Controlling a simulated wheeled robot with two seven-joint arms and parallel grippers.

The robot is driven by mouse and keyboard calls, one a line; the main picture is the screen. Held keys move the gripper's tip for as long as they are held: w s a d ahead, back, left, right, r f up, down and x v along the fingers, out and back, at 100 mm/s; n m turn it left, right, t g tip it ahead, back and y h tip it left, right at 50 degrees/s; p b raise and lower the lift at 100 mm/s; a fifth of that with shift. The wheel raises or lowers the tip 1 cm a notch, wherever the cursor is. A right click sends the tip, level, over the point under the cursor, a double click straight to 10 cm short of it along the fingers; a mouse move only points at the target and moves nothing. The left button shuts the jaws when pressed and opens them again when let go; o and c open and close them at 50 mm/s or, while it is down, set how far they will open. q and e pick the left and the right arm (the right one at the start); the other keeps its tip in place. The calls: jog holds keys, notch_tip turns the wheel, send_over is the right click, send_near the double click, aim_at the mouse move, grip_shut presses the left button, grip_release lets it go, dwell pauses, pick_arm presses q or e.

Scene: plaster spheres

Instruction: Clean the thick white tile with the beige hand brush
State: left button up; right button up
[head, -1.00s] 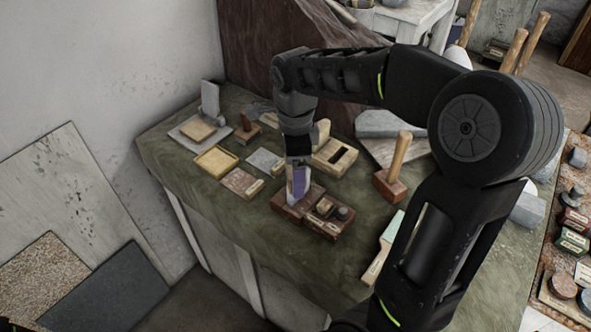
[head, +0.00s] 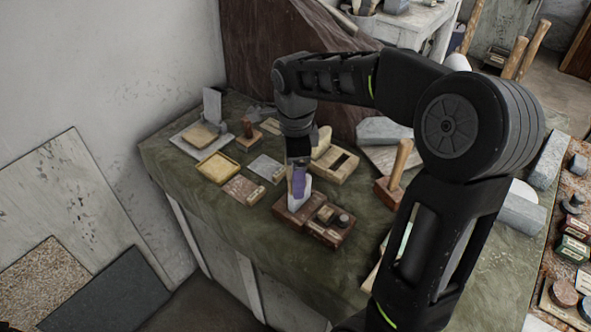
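My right arm comes in from the lower right and reaches across the table. Its gripper (head: 298,160) points down over a dark brown wooden box. A small purple and white piece (head: 299,188) shows directly beneath the gripper, at the box. I cannot tell whether the fingers hold it. A pale flat slab (head: 184,146) at the table's far left carries a beige block (head: 201,136); I cannot tell whether these are the thick white tile and the beige hand brush. A beige-ended tool (head: 371,277) lies at the front right, mostly hidden by my arm. My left gripper is out of view.
The brown box (head: 328,235) has several compartments. A yellow tray (head: 217,167), a marbled slab (head: 241,190), a wooden block with a slot (head: 336,165) and an upright mallet (head: 399,164) stand close around. The green tabletop (head: 235,228) is clear along the front left.

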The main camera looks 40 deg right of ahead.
jog(key=shift+s+a, duration=0.5)
jog(key=shift+s, duration=0.35)
jog(key=shift+s+a+b, duration=0.25)
jog(key=shift+s, duration=0.25)
jog(key=shift+s+a+b, duration=0.2)
jog(key=shift+s+a, duration=0.05)
jog(key=shift+s, duration=0.25)
jog(key=shift+r, duration=0.1)
jog(key=shift+w+d+r+p, duration=0.25)
jog(key=shift+w+r+p, duration=0.15)
jog(key=shift+w+p, duration=0.1)
jog(key=shift+w+d+r+p, duration=0.25)
jog(key=shift+w+p, duration=0.1)
jog(key=shift+w, duration=0.1)
jog(key=shift+f+b, duration=0.65)
jog(key=shift+f, duration=0.15)
jog(key=shift+w+r, duration=0.1)
jog(key=shift+w, duration=0.05)
